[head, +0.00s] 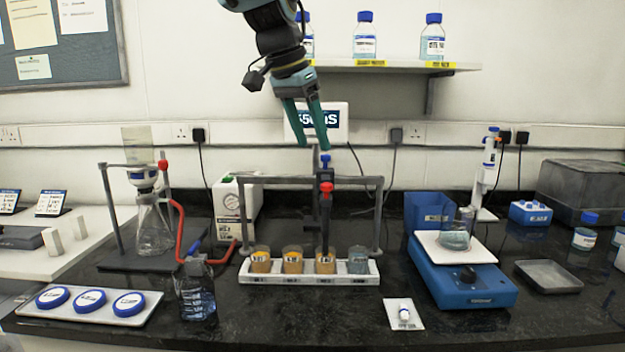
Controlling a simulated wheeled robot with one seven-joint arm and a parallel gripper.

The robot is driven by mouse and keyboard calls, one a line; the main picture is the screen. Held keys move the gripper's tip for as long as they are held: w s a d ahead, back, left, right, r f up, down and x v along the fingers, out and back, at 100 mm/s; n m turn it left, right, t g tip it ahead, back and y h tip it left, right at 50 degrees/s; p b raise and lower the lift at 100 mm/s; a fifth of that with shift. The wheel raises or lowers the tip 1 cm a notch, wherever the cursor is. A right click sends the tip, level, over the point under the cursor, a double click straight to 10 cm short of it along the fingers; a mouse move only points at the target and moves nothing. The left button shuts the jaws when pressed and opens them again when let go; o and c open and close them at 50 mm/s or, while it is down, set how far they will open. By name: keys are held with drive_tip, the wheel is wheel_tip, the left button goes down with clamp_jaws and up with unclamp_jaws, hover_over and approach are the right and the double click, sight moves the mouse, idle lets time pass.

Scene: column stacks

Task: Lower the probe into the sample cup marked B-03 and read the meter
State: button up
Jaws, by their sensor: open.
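My gripper (313,147) is open and empty, pointing down above the grey stand, with its two teal fingers apart. A dark probe (326,213) with a red knob and a blue-topped clamp hangs upright from the stand's crossbar (280,180). It lines up with the third cup from the left (325,265); I cannot tell whether its tip is inside. A white rack (310,279) holds three amber cups and a clear bluish cup (358,260). Their labels are too small to read, so I cannot identify B-03. A white meter box (338,115) with a blue display is partly hidden behind my fingers.
A blue balance (460,284) holding a beaker (456,236) stands right. A small white card (403,322) lies in front. A bottle shelf (400,65) is above. Dark bench shows between items.

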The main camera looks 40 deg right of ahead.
sight(325, 184)
drive_tip(key=p+x, duration=0.2)
drive_tip(key=x, duration=0.8)
drive_tip(key=shift+w+a, duration=0.1)
drive_tip(key=shift+c, duration=0.2)
clamp_jaws()
idle(0.9)
